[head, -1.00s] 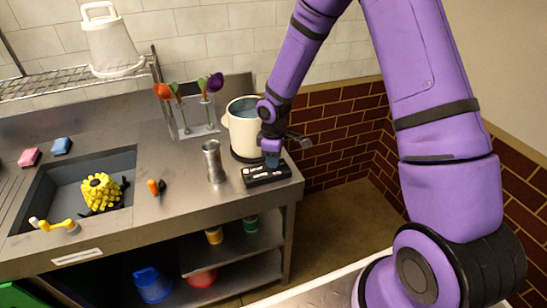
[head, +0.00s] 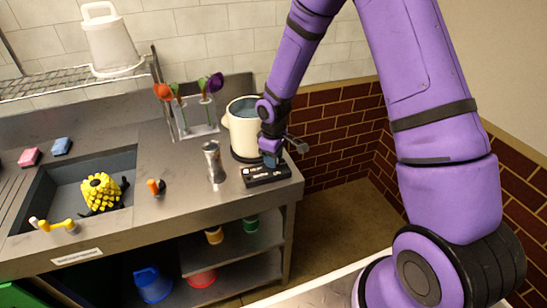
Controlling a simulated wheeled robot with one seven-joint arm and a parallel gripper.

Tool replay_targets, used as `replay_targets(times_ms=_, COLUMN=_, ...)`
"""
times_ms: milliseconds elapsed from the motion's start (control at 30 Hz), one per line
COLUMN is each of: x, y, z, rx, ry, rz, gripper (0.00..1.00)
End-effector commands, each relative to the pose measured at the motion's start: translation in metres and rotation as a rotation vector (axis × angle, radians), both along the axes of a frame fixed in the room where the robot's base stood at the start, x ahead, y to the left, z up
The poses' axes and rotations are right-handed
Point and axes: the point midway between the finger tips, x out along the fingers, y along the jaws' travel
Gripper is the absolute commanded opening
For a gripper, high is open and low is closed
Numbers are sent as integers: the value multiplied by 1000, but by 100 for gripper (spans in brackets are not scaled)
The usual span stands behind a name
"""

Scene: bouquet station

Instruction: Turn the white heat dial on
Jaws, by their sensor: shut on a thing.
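A black control box (head: 254,180) lies at the front right of the steel counter, with small white marks on its left part. My gripper (head: 271,161) reaches down to the right part of the box and is shut at its top. The white heat dial cannot be made out; the fingers cover that part of the box. A cream pot (head: 240,130) with water in it stands on a dark base just behind my gripper.
A metal cup (head: 214,162) stands left of the box. A flower rack (head: 197,130) is behind it. An orange-handled tool (head: 154,187) lies near the sink (head: 37,192), which holds a yellow bundle (head: 101,190). The counter (head: 185,206) ends just right of the box.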

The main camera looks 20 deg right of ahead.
Motion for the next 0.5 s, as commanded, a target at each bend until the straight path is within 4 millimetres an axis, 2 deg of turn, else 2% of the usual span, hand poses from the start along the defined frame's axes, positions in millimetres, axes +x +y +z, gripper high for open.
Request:
replay_targets(times_ms=33, x=1, y=0, z=0, rx=1, ry=-2, rz=-1, gripper=38)
replay_targets(times_ms=100, x=1, y=0, z=0, rx=1, ry=-2, rz=-1, gripper=54)
replay_targets(times_ms=133, x=1, y=0, z=0, rx=1, ry=-2, rz=-1, gripper=59)
replay_targets(times_ms=500, x=1, y=0, z=6, rx=0, ry=-1, rz=0, gripper=59)
